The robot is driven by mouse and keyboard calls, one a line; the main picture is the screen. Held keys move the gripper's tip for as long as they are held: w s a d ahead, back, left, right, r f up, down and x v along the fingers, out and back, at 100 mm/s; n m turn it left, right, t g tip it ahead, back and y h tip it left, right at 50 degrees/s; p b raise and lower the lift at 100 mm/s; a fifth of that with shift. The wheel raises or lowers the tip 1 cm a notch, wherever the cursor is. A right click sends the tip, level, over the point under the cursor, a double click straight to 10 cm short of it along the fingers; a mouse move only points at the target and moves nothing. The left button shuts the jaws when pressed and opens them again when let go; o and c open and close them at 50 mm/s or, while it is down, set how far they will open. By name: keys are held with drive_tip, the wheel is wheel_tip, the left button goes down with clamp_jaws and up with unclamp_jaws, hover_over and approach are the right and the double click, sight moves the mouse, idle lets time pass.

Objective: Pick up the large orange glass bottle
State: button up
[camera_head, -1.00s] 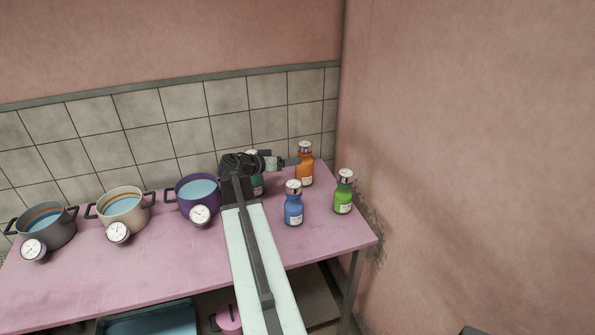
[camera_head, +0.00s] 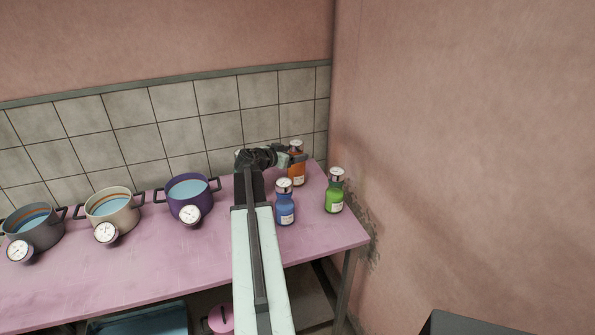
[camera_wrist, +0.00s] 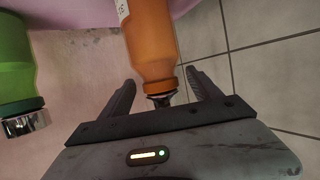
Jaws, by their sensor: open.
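The large orange glass bottle (camera_head: 297,174) stands upright at the back right of the pink table, near the tiled wall. My gripper (camera_head: 293,160) is at its upper part and hides some of it. In the wrist view, the orange bottle (camera_wrist: 150,40) appears upside down, its neck and cap end between the two spread fingers of my gripper (camera_wrist: 162,78). The fingers are open, with a gap visible on each side of the neck. The bottle's base is outside the wrist view.
A blue bottle (camera_head: 285,207) stands in front of the orange one, and a green bottle (camera_head: 335,193) to the right; the green one also shows in the wrist view (camera_wrist: 15,65). A purple pot (camera_head: 188,200) and two other pots stand left. The pink wall (camera_head: 430,170) is close on the right.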

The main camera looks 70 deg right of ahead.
drive_tip(key=shift+x, duration=1.15)
drive_tip(key=shift+a, duration=0.1)
drive_tip(key=shift+c, duration=0.3)
clamp_jaws()
drive_tip(key=shift+r, duration=0.15)
